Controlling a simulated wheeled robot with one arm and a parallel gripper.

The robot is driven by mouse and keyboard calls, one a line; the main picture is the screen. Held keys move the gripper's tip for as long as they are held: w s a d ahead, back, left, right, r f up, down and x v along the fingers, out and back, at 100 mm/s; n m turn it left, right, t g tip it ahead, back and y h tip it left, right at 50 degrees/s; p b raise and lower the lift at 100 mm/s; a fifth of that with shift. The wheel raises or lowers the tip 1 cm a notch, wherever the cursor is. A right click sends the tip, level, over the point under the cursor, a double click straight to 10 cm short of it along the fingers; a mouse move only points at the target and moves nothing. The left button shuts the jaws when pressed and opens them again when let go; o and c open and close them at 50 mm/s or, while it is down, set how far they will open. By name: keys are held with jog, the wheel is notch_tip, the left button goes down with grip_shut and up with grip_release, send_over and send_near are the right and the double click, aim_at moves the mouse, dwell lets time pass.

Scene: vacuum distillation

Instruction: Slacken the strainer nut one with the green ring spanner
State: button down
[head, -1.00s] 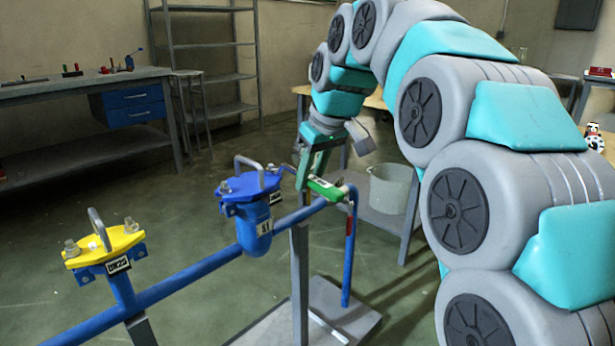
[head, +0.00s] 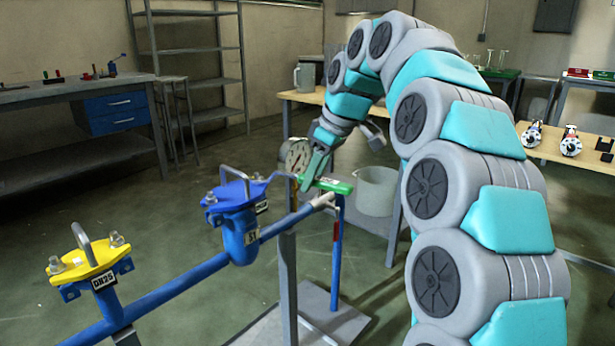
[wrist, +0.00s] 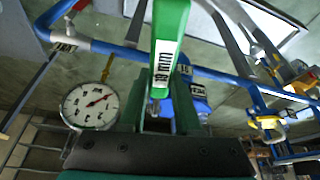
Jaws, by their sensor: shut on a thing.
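My gripper (head: 318,180) is shut on the green ring spanner (head: 336,186), just right of the strainer. In the wrist view the spanner's green handle (wrist: 169,50), labelled 19 mm, stands up out of the jaws. The blue strainer (head: 240,232), tagged S1, has a blue cover with a lifting handle (head: 235,178) and small bolts. Its left nut (head: 210,198) is visible. I cannot tell whether the spanner's ring sits on a nut.
A pressure gauge (head: 296,155) stands behind my gripper. A yellow-topped fitting (head: 88,262), tagged DN25, is on the blue pipe (head: 165,292) at left. A grey bucket (head: 378,192) is beyond the stand. Benches and shelving line the back; the floor at left is open.

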dwell(0.3)
jog(key=w+n+p, duration=0.1)
jog(key=w+d+n+p, duration=0.1)
jog(key=shift+w+r+g, duration=0.1)
jog(key=shift+w+g, duration=0.3)
jog(key=shift+s, duration=0.1)
jog(key=shift+s, duration=0.25)
dwell(0.4)
